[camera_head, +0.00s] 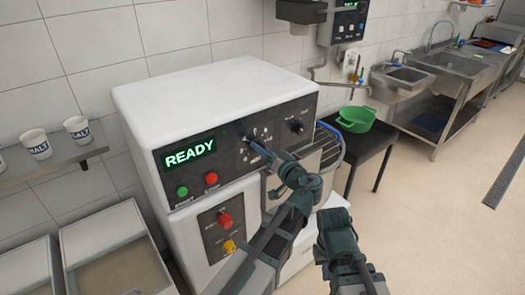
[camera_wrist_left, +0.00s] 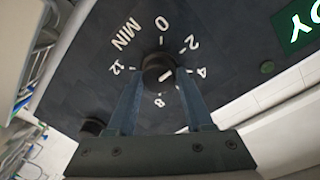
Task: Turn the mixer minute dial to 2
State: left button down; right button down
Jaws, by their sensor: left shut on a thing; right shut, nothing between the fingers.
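The mixer (camera_head: 215,85) is a white box with a dark front panel and a green READY display. The minute dial (camera_wrist_left: 158,66) is a round black knob with MIN and numbers around it. 0, 2, 4, 8 and 12 are readable in the left wrist view. A small pale mark on the knob seems to face lower right, between 4 and 8; the finger partly covers that side. My left gripper (camera_head: 259,147) is shut on the dial, one finger on each side (camera_wrist_left: 159,88). My right gripper (camera_head: 334,217) is shut and empty, in front of the mixer's lower right.
A second black knob (camera_head: 296,126) sits right of the dial. Green (camera_head: 182,191) and red (camera_head: 211,178) buttons lie below the display, with another red button (camera_head: 225,220) lower down. Floor beyond is clear.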

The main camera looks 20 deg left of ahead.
pick_arm(q)
jog(key=shift+s+f, duration=0.1)
dwell(0.3)
jog(key=shift+c, duration=1.4)
grip_release()
